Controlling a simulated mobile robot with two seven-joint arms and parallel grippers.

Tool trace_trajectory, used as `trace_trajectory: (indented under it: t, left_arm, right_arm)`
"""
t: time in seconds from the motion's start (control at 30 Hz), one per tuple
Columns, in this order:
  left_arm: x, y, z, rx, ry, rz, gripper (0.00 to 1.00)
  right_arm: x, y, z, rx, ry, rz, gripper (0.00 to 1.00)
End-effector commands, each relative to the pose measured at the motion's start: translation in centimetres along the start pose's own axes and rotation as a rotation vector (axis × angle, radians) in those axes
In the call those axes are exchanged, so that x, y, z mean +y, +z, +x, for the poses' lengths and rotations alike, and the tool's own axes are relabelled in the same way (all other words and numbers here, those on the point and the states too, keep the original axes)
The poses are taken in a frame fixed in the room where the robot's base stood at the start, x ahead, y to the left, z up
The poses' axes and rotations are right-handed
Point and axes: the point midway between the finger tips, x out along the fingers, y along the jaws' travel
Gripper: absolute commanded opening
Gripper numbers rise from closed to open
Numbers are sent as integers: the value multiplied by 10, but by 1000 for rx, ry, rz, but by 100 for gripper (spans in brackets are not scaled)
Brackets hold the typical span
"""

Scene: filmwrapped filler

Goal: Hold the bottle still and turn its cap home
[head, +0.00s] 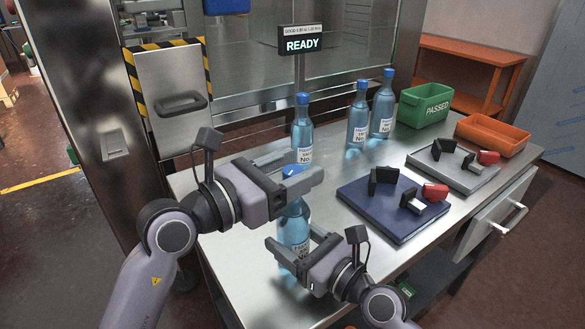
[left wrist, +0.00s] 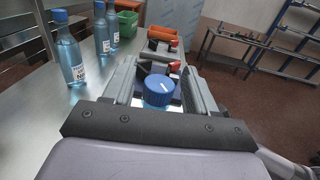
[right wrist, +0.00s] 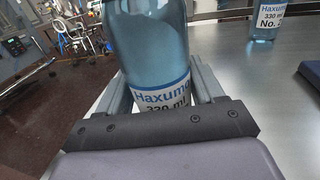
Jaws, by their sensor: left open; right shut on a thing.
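A clear blue bottle (head: 294,224) stands upright near the front left of the steel table. My right gripper (head: 294,250) is shut on its lower body, and the right wrist view shows the bottle (right wrist: 153,50) between the fingers just above and beside its label. Its blue cap (head: 292,171) sits at the top; the left wrist view shows the cap (left wrist: 159,91) from above with a white mark line. My left gripper (head: 300,172) is open, its fingers on either side of the cap. Whether they touch it I cannot tell.
Several capped bottles stand behind, one close behind my left gripper (head: 303,125). To the right are a blue mat (head: 375,222) and a grey mat (head: 475,182) with small black and red items, a green PASSED bin (head: 425,106) and an orange tray (head: 492,135). A sign reads READY (head: 303,45).

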Motion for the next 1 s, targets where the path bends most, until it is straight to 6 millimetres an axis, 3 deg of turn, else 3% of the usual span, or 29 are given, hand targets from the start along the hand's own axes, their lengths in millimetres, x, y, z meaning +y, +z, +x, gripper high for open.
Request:
trace_trajectory:
  t: [0.07,0.2,0.23,1.0]
  left_arm:
    - [0,0,0,0,0,0,57]
    - [0,0,0,0,0,0,11]
    - [0,0,0,0,0,0,7]
    - [0,0,0,1,-136,-1,7]
  right_arm:
    - [0,0,0,1,0,0,30]
    - [0,0,0,1,0,0,30]
    - [0,0,0,1,0,0,30]
    - [0,0,0,1,0,0,30]
